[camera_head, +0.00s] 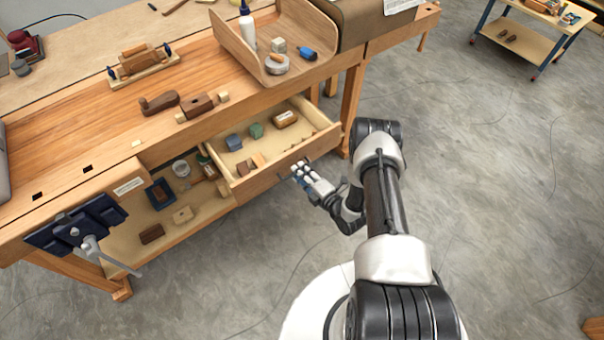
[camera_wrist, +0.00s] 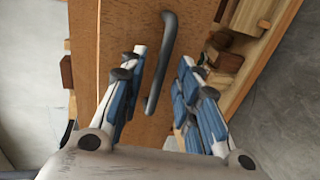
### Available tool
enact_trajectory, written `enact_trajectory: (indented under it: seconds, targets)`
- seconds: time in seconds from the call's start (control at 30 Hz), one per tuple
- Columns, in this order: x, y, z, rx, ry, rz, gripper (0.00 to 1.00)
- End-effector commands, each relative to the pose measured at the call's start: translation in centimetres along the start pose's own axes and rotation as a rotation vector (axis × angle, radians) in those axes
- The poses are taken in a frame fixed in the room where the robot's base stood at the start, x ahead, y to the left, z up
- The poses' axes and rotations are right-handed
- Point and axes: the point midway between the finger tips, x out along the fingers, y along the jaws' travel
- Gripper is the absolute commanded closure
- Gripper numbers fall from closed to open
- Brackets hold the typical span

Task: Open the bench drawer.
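The bench drawer (camera_head: 277,175) is pulled out from under the wooden workbench, and its inside shows in the head view. Small blocks and other items lie in it. The drawer's front panel (camera_wrist: 121,40) fills the middle of the wrist view. A dark bar handle (camera_wrist: 166,62) is on that panel. My gripper (camera_head: 299,171) is at the drawer front. In the wrist view my gripper (camera_wrist: 160,75) has its blue-padded fingers apart, one on each side of the handle, with visible gaps. The fingers do not appear to press on the handle.
The workbench top (camera_head: 60,150) carries a curved wooden form (camera_head: 245,50) and clamps. A blue vise (camera_head: 75,228) sticks out at the bench's front left. A lower shelf (camera_head: 130,245) holds several items.

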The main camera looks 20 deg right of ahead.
Motion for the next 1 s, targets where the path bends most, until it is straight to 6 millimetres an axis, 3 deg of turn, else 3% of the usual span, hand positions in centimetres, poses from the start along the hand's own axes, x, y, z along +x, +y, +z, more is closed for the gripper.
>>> enact_trajectory:
  seconds: [0.17, 0.6, 0.8, 1.0]
  targets:
    - [-1.6, -0.1, 0.1, 0.003, -0.004, -0.003, 0.70]
    - [-10.3, 0.0, 0.2, 0.003, -0.005, -0.001, 0.70]
    - [-11.9, 0.0, 0.1, 0.001, -0.002, 0.000, 0.70]
    - [-12.0, 0.0, 0.0, 0.000, 0.000, 0.000, 0.70]
